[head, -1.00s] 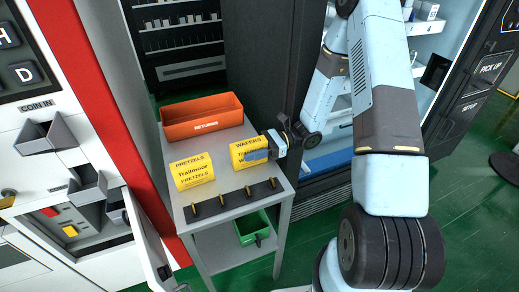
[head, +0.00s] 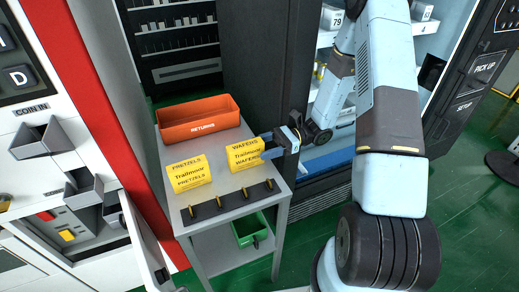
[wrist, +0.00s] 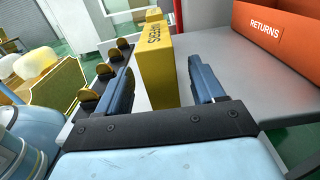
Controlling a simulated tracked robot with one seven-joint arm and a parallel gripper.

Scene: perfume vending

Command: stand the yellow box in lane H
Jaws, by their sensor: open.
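Two yellow boxes stand on a small grey table in the head view: a wafers box (head: 246,154) and, to its left, a pretzels box (head: 189,175). My gripper (head: 268,145) is open at the right end of the wafers box. In the wrist view, the wafers box (wrist: 156,70) stands upright between the open fingers (wrist: 160,68), with a gap visible on each side. Part of the pretzels box (wrist: 153,15) shows behind it. I cannot make out a lane marked H; the white shelves (head: 327,40) inside the cabinet at right are partly hidden by my arm.
An orange returns bin (head: 200,127) stands at the table's back. A dark rail with several pegs (head: 232,203) runs along its front edge. A green bin (head: 250,230) sits on the lower shelf. The coin-in machine (head: 40,140) stands close on the left.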

